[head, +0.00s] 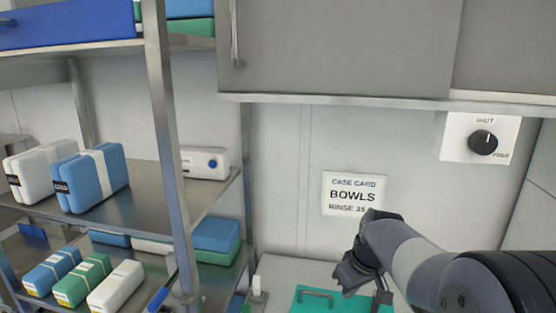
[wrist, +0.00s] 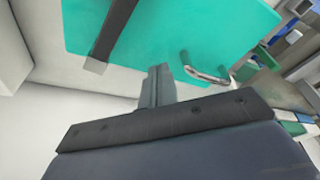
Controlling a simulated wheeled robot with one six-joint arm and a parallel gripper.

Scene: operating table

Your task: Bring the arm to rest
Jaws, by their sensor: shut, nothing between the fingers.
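My arm reaches in from the lower right of the head view. My gripper (head: 347,277) points down and left above a teal tray or lid (head: 337,305) with a metal handle (head: 315,294). In the wrist view the fingers of my gripper (wrist: 158,72) are together with nothing between them. The teal piece (wrist: 165,35) lies beyond the fingertips, and its handle (wrist: 205,70) is just right of them. The gripper looks apart from both. A dark bar (wrist: 117,30) crosses the teal surface; I cannot tell what it is.
A metal rack (head: 165,150) with blue, green and white packs stands at the left. A grey cabinet (head: 340,45) hangs above. The wall carries a "BOWLS" card (head: 350,194) behind my gripper and a "SHUT" dial (head: 483,142) at right. Open air lies between rack and arm.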

